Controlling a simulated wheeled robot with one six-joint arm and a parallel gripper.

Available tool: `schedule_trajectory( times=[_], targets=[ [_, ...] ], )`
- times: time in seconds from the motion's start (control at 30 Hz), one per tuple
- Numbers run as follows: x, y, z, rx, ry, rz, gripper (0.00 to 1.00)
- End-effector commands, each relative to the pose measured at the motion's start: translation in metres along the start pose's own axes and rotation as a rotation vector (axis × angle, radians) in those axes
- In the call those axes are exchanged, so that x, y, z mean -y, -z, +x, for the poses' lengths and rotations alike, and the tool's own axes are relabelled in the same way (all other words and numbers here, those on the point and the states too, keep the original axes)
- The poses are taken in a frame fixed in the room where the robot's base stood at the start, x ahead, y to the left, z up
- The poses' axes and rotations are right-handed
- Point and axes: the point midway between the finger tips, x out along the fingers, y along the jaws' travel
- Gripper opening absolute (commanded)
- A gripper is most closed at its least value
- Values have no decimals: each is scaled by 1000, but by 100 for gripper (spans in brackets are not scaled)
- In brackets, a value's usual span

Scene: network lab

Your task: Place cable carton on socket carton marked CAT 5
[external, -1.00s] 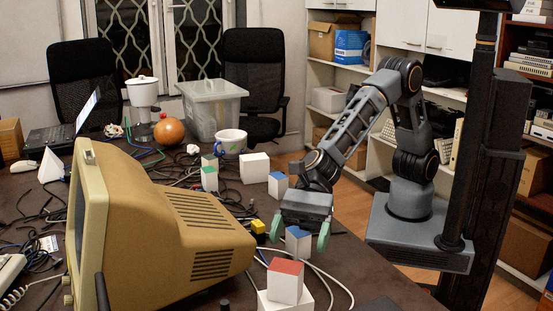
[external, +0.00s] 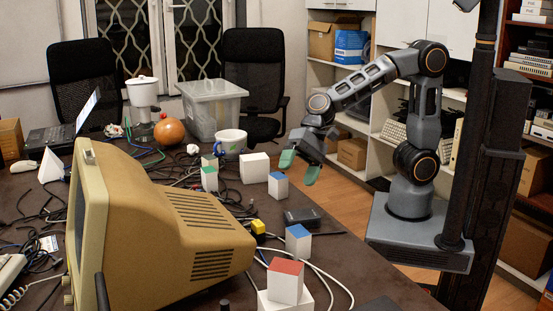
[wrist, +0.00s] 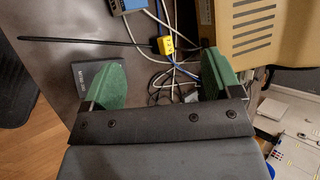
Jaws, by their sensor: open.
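Several small white cartons with coloured tops stand on the table in the external view: a green-topped one (external: 209,179), a blue-topped one (external: 278,187), a nearer blue-topped one (external: 298,243) and a red-topped one (external: 285,286). The red-topped one appears to rest on a wider white carton (external: 270,302). Another plain white carton (external: 255,168) stands farther back. No CAT 5 marking is readable, so I cannot tell which are the cable and socket cartons. My gripper (external: 299,166) is open, empty and raised near the table's right edge. A blue-topped carton (wrist: 132,4) is cut off in the wrist view.
A beige monitor (external: 150,235) fills the left front. A flat dark box (external: 303,216) lies near the right edge; it also shows in the wrist view (wrist: 97,79). Loose cables and a yellow block (external: 258,226) lie between. A mug (external: 229,142) stands farther back.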

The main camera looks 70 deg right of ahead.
Motion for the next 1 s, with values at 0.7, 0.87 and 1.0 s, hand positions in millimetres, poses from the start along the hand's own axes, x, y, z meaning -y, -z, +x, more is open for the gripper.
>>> schedule_trajectory(
  times=[0.7, 0.87, 1.0],
  targets=[
    [-198, 101, -179, -349, -723, -704, 84],
    [-198, 101, -179, -348, -722, -704, 84],
    [-197, 99, -180, -336, -722, -693, 84]
  ],
)
